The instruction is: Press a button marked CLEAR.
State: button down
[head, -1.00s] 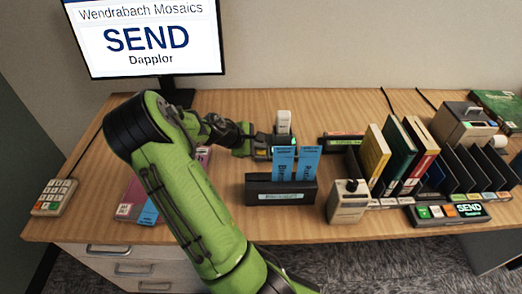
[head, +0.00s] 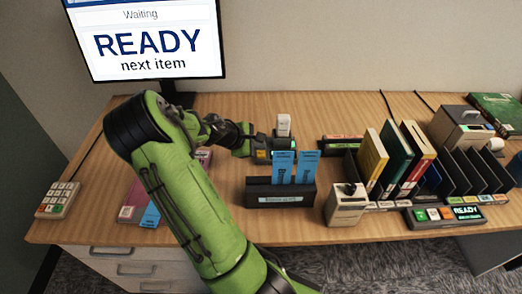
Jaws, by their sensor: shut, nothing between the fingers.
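My gripper (head: 284,146) is at the end of my green arm, over the middle of the desk. It is behind two blue cards standing in a black holder (head: 280,195). It looks shut and empty, though its fingertips are small and partly hidden. A control panel (head: 445,215) with several coloured buttons and a small display reading READY lies at the right front of the desk, well apart from my gripper. The labels on its buttons are too small to read, so I cannot tell which one says CLEAR. A keypad (head: 57,200) with several keys lies at the far left; its labels are also unreadable.
A monitor (head: 148,40) at the back left reads "Waiting, READY next item". A grey box with a black top (head: 347,203), upright books (head: 398,155) and black slots (head: 470,170) crowd the right. A white upright device (head: 284,125) stands near my gripper. The left desk has free room.

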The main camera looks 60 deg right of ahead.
aim_at(258, 155)
notch_tip(258, 155, up, 5)
jog(key=p, duration=0.5)
jog(key=shift+r, duration=0.1)
dwell(0.3)
dwell(0.6)
jog(key=w+a+r+m+t+y+p, duration=0.2)
jog(key=w+a+r+t, duration=0.15)
jog(key=a+r, duration=0.45)
jog(key=w+a+r+m+t+y+p, duration=0.1)
jog(key=w+a+r+t+y+p, duration=0.25)
jog(key=a, duration=0.95)
jog(key=s+a+r+t+y+p, duration=0.1)
jog(key=s+a+r, duration=0.4)
jog(key=a, duration=0.4)
jog(key=s+a+r+t+y+p, duration=0.1)
jog(key=s+a+r, duration=0.4)
jog(key=a, duration=0.5)
notch_tip(258, 155, up, 2)
jog(key=shift+a+m+t+y, duration=0.2)
jog(key=shift+m+t+y, duration=0.1)
jog(key=shift+t+y, duration=0.1)
